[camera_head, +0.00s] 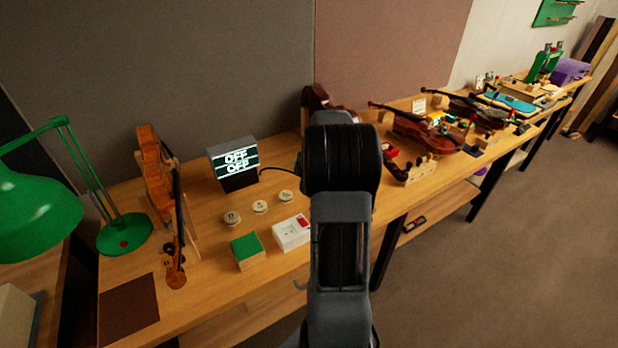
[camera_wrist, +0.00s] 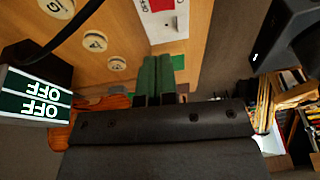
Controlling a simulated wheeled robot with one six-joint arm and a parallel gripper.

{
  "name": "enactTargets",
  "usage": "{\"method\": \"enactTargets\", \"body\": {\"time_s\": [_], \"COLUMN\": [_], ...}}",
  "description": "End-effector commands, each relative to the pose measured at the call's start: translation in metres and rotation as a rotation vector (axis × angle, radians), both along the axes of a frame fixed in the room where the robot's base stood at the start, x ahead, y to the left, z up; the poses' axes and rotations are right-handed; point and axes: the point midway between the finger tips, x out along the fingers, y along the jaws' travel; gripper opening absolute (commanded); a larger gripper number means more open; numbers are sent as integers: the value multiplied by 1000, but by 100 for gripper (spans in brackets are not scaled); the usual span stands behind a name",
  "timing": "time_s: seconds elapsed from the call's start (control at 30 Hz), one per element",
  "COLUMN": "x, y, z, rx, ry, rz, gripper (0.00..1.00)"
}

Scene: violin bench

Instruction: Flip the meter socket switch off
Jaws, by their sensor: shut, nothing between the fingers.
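The meter socket is a white box with a red switch (camera_head: 292,232) on the bench's front part, left of my arm. In the wrist view the white socket (camera_wrist: 182,24) is at the top, cut by the edge, with a red patch and black lettering partly legible as OFF. My gripper (camera_wrist: 156,62) is shut and empty, its two fingers close together, appearing just below the socket in the wrist view and apart from it. In the head view my arm hides the gripper. A dark meter display (camera_head: 236,160) reads OFF on two lines, also in the wrist view (camera_wrist: 38,100).
Three round labelled buttons (camera_head: 260,207) lie between display and socket. A green-topped block (camera_head: 247,250) stands left of the socket. A violin on a stand (camera_head: 160,180) and a green lamp (camera_head: 45,200) are at left. More violins (camera_head: 425,135) lie along the bench to the right.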

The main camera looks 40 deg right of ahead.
Motion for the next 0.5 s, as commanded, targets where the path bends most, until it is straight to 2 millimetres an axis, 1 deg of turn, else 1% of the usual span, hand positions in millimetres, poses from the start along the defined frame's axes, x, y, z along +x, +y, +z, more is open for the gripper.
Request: {"method": "enactTargets", "body": {"time_s": [0.1,0.2,0.3,0.5], "x": [2,3,4,4], "y": [-5,-8,-10,-11], "z": [15,24,30,34], "rx": [-1,0,0,0], "ry": [0,0,0,1], "rz": [-1,-1,-1,-1], "gripper": [0,0,0,0]}}
